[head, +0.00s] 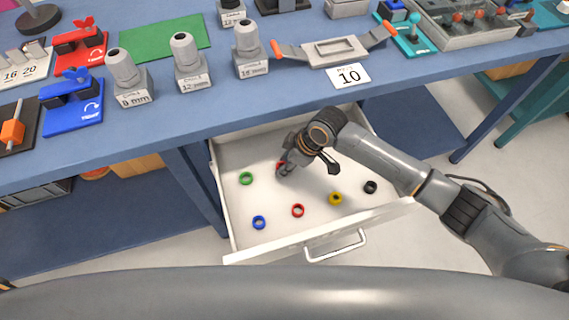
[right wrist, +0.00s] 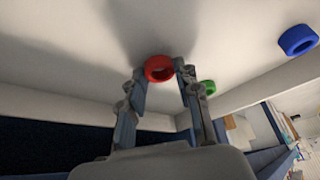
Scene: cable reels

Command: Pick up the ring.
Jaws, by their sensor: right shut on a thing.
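My right gripper (head: 284,169) reaches down into the open white drawer (head: 225,213). It is shut on a red ring (head: 279,166), mostly hidden behind the fingers in the head view. In the right wrist view the red ring (right wrist: 159,69) sits between the two fingertips (right wrist: 161,72). I cannot tell whether it touches the drawer floor. A second red ring (head: 298,211) lies nearer the drawer front. My left gripper is not in view.
Green (head: 246,178), blue (head: 259,222), yellow (head: 335,198) and black (head: 370,187) rings lie apart on the drawer floor. Drawer walls surround the gripper, with a handle (head: 336,247) in front. The blue bench (head: 200,122) overhangs the drawer's back and carries several fixtures.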

